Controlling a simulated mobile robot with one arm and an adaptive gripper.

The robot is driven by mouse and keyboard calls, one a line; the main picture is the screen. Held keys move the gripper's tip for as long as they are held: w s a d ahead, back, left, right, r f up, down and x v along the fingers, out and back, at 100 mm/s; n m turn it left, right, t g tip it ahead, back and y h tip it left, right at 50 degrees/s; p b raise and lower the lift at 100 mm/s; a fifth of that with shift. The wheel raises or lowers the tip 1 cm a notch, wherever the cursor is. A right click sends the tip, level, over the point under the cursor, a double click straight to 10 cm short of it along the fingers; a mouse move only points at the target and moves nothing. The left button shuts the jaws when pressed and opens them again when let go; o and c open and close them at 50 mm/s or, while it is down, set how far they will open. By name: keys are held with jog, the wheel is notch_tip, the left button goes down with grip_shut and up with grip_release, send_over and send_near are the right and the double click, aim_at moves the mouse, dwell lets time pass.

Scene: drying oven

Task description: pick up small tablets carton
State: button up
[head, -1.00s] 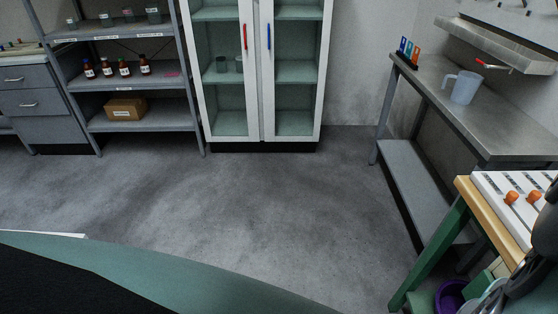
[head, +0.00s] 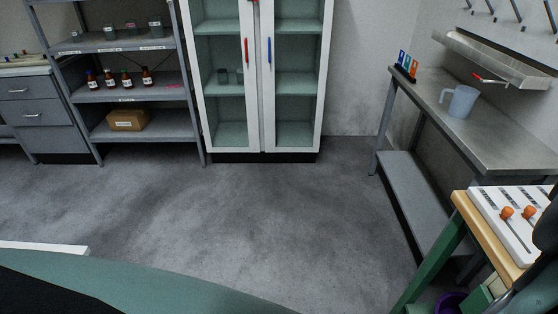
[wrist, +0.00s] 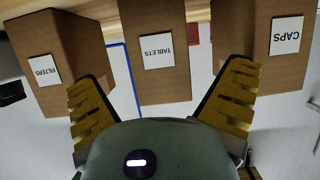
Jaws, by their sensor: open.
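In the wrist view, the brown tablets carton (wrist: 155,85) with a white TABLETS label is at the top centre. My gripper (wrist: 163,78) is open, with one yellow-padded finger on each side of the carton's lower part in the picture. The fingers look apart from it; I cannot tell how far ahead it lies. A FILTERS carton (wrist: 52,80) is on the left, close behind the left finger in the picture. A CAPS carton (wrist: 262,68) is on the right, partly behind the right finger. The head view does not show my gripper or these cartons.
A pale wooden edge (wrist: 190,12) runs behind the cartons. In the head view, a grey shelf rack (head: 185,128) holds bottles and a brown box (head: 127,121). A glass cabinet (head: 258,130) stands beside it. A steel bench (head: 440,110) is on the right. The middle floor is clear.

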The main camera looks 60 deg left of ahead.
jog(key=shift+p+x, duration=0.35)
jog(key=shift+x, duration=1.45)
jog(key=c, duration=1.4)
jog(key=shift+r, duration=0.15)
